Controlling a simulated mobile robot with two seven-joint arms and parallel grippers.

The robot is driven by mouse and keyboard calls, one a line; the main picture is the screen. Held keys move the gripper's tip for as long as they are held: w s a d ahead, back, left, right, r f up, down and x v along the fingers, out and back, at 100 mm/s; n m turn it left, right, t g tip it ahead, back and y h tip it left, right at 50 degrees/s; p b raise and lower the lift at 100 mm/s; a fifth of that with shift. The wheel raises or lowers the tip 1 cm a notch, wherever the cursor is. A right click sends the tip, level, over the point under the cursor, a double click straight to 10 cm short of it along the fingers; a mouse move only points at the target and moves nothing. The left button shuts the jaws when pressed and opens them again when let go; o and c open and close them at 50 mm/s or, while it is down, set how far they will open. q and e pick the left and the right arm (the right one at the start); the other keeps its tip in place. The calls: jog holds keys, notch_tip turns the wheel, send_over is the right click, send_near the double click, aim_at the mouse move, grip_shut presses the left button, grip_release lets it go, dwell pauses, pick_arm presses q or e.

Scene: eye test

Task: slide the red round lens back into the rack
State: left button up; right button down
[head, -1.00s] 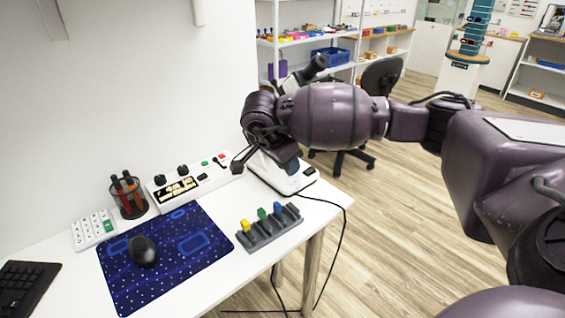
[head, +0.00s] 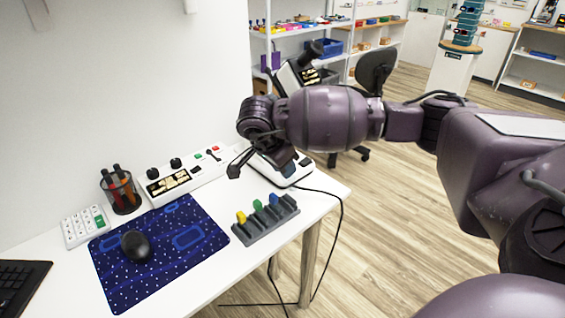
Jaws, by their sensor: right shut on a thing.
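The grey rack (head: 262,232) stands near the right front edge of the white desk. It holds a yellow lens (head: 241,217), a green lens (head: 257,206) and a blue lens (head: 273,199). A slot at its right end looks empty. My right gripper (head: 236,170) is over the back of the desk, above and left of the rack and apart from it. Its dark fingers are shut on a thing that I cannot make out. I see no red round lens in the rack or lying on the desk. My left gripper is not in view.
A white control box (head: 180,182) with knobs and a white device (head: 283,172) stand close to my right gripper. A pen cup (head: 121,190), blue mat (head: 160,250) and black mouse (head: 136,245) lie left of the rack. A cable hangs off the desk's right edge.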

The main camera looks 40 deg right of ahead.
aim_at(288, 184)
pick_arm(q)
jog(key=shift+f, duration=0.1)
pick_arm(e)
jog(key=shift+f, duration=0.7)
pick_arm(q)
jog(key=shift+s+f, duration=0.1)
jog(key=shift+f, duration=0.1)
pick_arm(e)
jog(key=shift+f, duration=0.3)
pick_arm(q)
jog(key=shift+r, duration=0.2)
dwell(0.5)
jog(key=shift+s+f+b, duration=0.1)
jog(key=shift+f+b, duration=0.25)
pick_arm(e)
jog(key=shift+f, duration=0.5)
jog(key=shift+f, duration=0.25)
dwell(0.7)
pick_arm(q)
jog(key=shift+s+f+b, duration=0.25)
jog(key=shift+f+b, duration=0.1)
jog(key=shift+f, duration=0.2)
pick_arm(e)
jog(key=shift+f, duration=1.35)
dwell(1.1)
